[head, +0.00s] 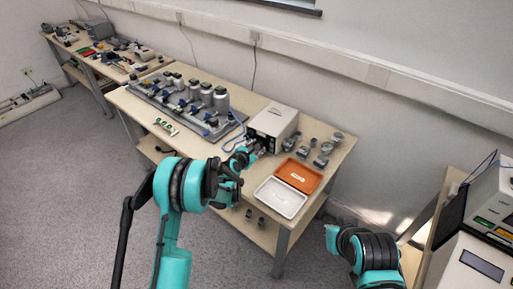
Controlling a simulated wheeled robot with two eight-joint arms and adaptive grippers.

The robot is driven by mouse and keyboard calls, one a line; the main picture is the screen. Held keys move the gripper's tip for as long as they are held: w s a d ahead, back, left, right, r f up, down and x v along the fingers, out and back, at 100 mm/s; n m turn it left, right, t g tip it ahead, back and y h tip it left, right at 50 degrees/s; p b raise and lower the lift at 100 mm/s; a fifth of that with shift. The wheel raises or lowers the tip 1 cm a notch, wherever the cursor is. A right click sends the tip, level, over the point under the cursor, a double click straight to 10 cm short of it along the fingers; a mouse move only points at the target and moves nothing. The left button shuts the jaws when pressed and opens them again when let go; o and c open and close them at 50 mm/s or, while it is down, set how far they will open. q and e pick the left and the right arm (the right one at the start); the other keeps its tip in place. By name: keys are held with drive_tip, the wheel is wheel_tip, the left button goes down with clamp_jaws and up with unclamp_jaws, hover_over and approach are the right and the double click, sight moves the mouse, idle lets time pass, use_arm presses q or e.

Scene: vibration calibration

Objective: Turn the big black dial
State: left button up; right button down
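A pale box-shaped instrument (273,122) with a darker front face stands on the wooden workbench against the wall. My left gripper (247,156) is at the lower front of this instrument, close to or touching it. I cannot make out the big black dial; the gripper and wrist cover part of the instrument's front. The fingers are too small and dark to tell open from shut. My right arm (370,250) is bent low at the bottom right, away from the workbench, and its gripper does not show.
An orange tray (299,175) and a white tray (280,197) lie right of my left gripper. Small metal parts (322,156) stand behind them. A grey rig with cylinders (190,104) fills the bench's left. More equipment (482,262) stands at far right.

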use_arm(q)
drive_tip(key=shift+o, duration=0.5)
drive_tip(key=v, duration=1.2)
